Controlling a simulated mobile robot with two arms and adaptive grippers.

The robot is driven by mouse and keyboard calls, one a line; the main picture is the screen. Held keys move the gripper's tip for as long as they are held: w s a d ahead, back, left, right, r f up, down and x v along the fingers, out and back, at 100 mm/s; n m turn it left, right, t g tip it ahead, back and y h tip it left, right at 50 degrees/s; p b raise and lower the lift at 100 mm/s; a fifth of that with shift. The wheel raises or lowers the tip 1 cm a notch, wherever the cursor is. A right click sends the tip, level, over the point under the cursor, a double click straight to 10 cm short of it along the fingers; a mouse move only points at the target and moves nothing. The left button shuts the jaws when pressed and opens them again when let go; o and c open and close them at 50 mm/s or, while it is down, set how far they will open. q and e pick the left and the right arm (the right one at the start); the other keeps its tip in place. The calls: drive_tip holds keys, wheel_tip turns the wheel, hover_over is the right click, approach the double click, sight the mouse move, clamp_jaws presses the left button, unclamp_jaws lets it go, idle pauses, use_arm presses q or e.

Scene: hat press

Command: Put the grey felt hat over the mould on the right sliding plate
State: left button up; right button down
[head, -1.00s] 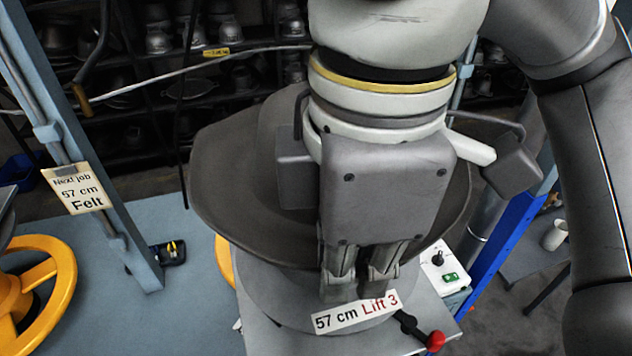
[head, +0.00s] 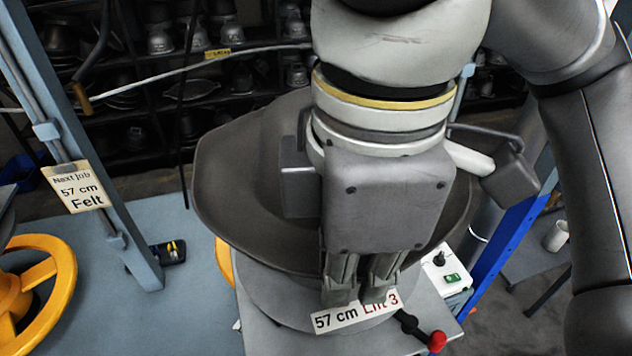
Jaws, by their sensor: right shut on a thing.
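The grey felt hat (head: 235,190) is in the middle of the head view, its wide brim curving out to the left of my right gripper. My right gripper (head: 358,292) points down in front of the hat and is shut on it; the hold at the brim is partly hidden. The hat is above a round grey base on the right sliding plate (head: 280,335), which carries a label reading "57 cm Lift 3". The mould itself is hidden behind the hat and gripper. Whether the hat touches the base I cannot tell. My left gripper is out of view.
A blue-grey post (head: 95,150) with a "Next job 57 cm Felt" sign (head: 77,187) stands at left, near a yellow handwheel (head: 65,275). A red-knobbed lever (head: 437,341) and a white control box (head: 446,272) are at right. Dark shelves of metal moulds fill the back.

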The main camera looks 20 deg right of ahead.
drive_tip(key=shift+f+b, duration=0.6)
drive_tip(key=shift+f, duration=0.7)
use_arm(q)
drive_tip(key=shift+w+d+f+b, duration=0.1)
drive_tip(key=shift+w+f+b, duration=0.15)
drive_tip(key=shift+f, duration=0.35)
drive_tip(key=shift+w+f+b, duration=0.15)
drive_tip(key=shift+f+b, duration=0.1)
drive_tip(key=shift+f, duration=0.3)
use_arm(e)
wheel_tip(320, 180, down, 2)
drive_tip(key=shift+f, duration=0.1)
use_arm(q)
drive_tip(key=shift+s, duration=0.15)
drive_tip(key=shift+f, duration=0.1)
use_arm(e)
drive_tip(key=shift+f, duration=0.15)
use_arm(q)
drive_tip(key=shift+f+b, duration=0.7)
drive_tip(key=shift+b, duration=0.1)
use_arm(e)
wheel_tip(320, 180, down, 4)
drive_tip(key=shift+r, duration=0.1)
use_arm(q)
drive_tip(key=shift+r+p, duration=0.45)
